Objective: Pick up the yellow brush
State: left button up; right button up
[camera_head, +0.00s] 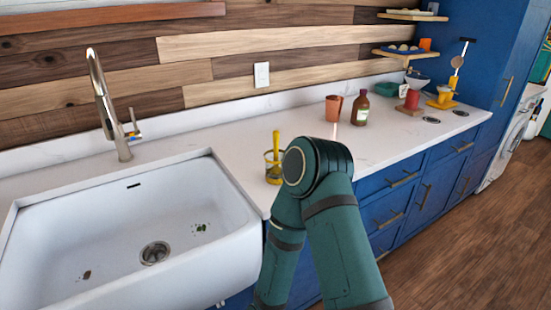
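The yellow brush (276,146) stands upright, handle up, in a small dark-rimmed holder (268,162) on the white counter, just right of the sink. Its lower end is partly hidden by the holder, and a yellow patch shows low inside. A green link of my own arm stands close to its right in the picture and covers the counter there. Neither of my grippers shows, so I cannot see any fingers near the brush.
The white sink (225,215) with a chrome faucet (105,105) is at left, with debris in its basin. A terracotta cup (333,108) and brown bottle (361,108) stand behind my arm. Farther right are a red item (412,99) and a yellow stand (443,99).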

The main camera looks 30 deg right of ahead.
aim_at(276, 133)
jog(key=z, duration=1.25)
jog(key=i+l, duration=0.2)
jog(key=l+u, duration=0.05)
